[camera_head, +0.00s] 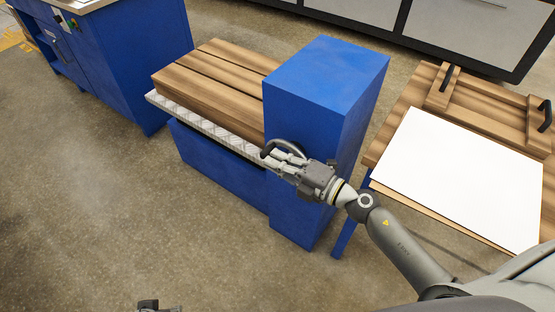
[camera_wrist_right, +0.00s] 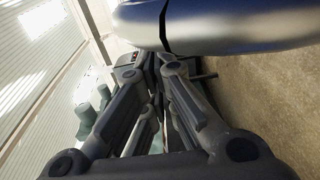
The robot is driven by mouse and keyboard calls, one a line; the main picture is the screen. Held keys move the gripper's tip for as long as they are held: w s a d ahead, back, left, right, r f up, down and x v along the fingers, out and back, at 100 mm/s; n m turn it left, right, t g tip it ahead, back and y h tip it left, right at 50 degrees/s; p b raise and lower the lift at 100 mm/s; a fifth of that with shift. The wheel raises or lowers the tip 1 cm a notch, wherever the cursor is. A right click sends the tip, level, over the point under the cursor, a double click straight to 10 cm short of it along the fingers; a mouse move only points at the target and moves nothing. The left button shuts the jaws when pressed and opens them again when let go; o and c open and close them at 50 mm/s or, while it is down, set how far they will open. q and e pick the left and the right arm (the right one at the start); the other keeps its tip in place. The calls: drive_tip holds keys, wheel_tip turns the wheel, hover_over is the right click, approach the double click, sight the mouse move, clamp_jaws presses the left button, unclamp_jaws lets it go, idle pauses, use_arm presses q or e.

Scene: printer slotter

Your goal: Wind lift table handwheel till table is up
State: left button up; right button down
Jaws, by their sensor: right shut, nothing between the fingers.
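The lift table (camera_head: 205,125) has a metal tread-plate top and a blue base, with a wooden stack (camera_head: 215,75) on it. A blue column (camera_head: 325,80) stands at its right end. The dark handwheel (camera_head: 284,144) is on the column's front left side, largely hidden behind my right gripper. My right gripper (camera_head: 272,160) is shut and empty, with its fingertips at the wheel's rim; I cannot tell whether they touch. The right wrist view shows its fingers (camera_wrist_right: 155,75) converging. A small dark part of my left gripper (camera_head: 158,305) shows at the bottom edge.
A wooden table (camera_head: 385,135) to the right holds a white sheet stack (camera_head: 460,170) and a wooden piece with black handles (camera_head: 490,105). A blue cabinet (camera_head: 135,60) stands at the upper left. The floor (camera_head: 90,200) at the left front is clear.

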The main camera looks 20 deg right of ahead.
use_arm(q)
drive_tip(key=s+f+g+p, duration=0.1)
drive_tip(key=s+f+p, duration=0.2)
drive_tip(key=f+p, duration=0.35)
drive_tip(key=s+f+p, duration=0.3)
drive_tip(key=s+f, duration=0.1)
drive_tip(key=f, duration=0.5)
drive_tip(key=s+a+f+p, duration=0.1)
drive_tip(key=s+p, duration=0.2)
drive_tip(key=s, duration=0.3)
drive_tip(key=s+a+f+g+p, duration=0.1)
drive_tip(key=s+a+f+p, duration=0.1)
drive_tip(key=s, duration=0.5)
drive_tip(key=shift+a+p, duration=0.15)
drive_tip(key=shift+p, duration=0.7)
use_arm(e)
drive_tip(key=shift+w+a+f+g+h, duration=0.15)
drive_tip(key=shift+w+a+g+h, duration=0.6)
drive_tip(key=shift+w+g+h, duration=0.35)
use_arm(q)
drive_tip(key=shift+r, duration=0.2)
